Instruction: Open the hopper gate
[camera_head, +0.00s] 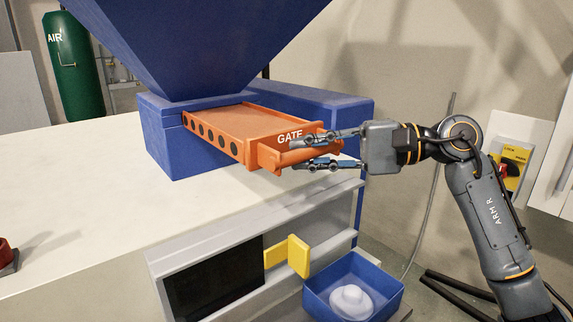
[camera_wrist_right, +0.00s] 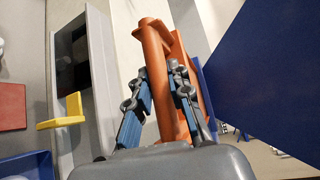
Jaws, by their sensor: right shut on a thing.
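The orange hopper gate (camera_head: 222,121), with its white GATE label and dark holes along its side, sticks well out of the blue housing (camera_head: 168,150) under the blue hopper (camera_head: 200,45). A round orange bar handle (camera_head: 291,158) runs across its front. My right gripper (camera_head: 293,155) reaches in from the right, with one finger above and one below the bar. The right wrist view shows its two fingers (camera_wrist_right: 157,72) on either side of the orange handle (camera_wrist_right: 158,45), shut on it. The gate's inner end is hidden in the housing. My left gripper is not in view.
Below the gate is a grey-framed dark opening (camera_head: 213,285) with a yellow handle (camera_head: 299,256). A blue bin (camera_head: 385,290) holding a white heap is beside it. The white worktop (camera_head: 80,190) is mostly clear. A yellow switch panel (camera_head: 512,170) is on the right wall.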

